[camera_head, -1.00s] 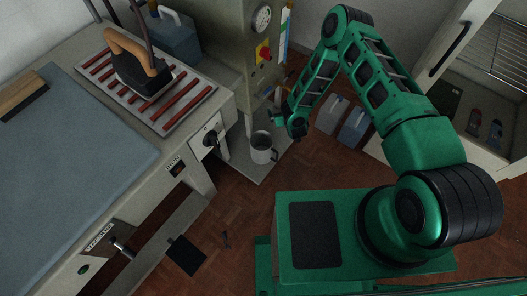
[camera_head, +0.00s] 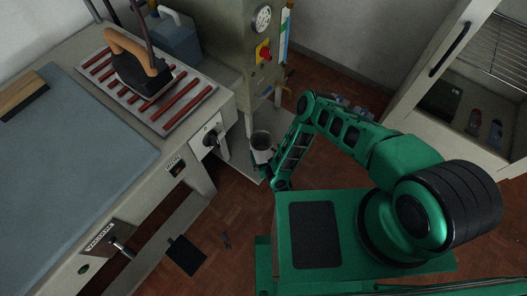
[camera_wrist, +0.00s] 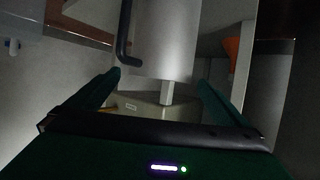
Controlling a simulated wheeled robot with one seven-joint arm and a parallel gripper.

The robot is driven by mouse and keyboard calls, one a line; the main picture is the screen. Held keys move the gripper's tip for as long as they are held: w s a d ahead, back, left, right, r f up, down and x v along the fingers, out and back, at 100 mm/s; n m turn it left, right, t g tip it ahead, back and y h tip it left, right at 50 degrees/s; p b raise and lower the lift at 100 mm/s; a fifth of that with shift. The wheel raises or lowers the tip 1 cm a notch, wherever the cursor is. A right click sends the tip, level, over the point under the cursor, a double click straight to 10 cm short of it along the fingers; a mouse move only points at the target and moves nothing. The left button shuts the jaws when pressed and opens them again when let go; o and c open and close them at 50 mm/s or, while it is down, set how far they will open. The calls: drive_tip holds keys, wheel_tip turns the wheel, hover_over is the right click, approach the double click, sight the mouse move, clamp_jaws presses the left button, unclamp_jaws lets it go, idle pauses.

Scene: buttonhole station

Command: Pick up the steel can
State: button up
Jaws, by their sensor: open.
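The steel can (camera_head: 261,143) is a grey cylinder, dark inside at its open top. It stands upright on a low pale shelf beside the ironing station, and my forearm partly covers its right side in the head view. In the wrist view the can (camera_wrist: 165,42) is large and close, with a black handle on its left. My gripper (camera_wrist: 158,77) is open, with one dark green finger on each side below the can in the picture. I cannot tell whether either finger touches it. The gripper itself is not clear in the head view.
The ironing station (camera_head: 60,180) fills the left, with an iron (camera_head: 135,68) on a red-barred rack (camera_head: 185,100). A control column (camera_head: 245,50) rises behind the can. An open white cabinet (camera_head: 425,105) stands at right. Brown floor lies between.

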drive_tip(key=x, duration=0.7)
drive_tip(key=shift+a, duration=0.2)
drive_tip(key=shift+w, duration=0.15)
drive_tip(key=c, duration=1.2)
drive_tip(key=shift+r, duration=0.1)
drive_tip(key=shift+c, duration=1)
drive_tip(key=shift+r, duration=0.1)
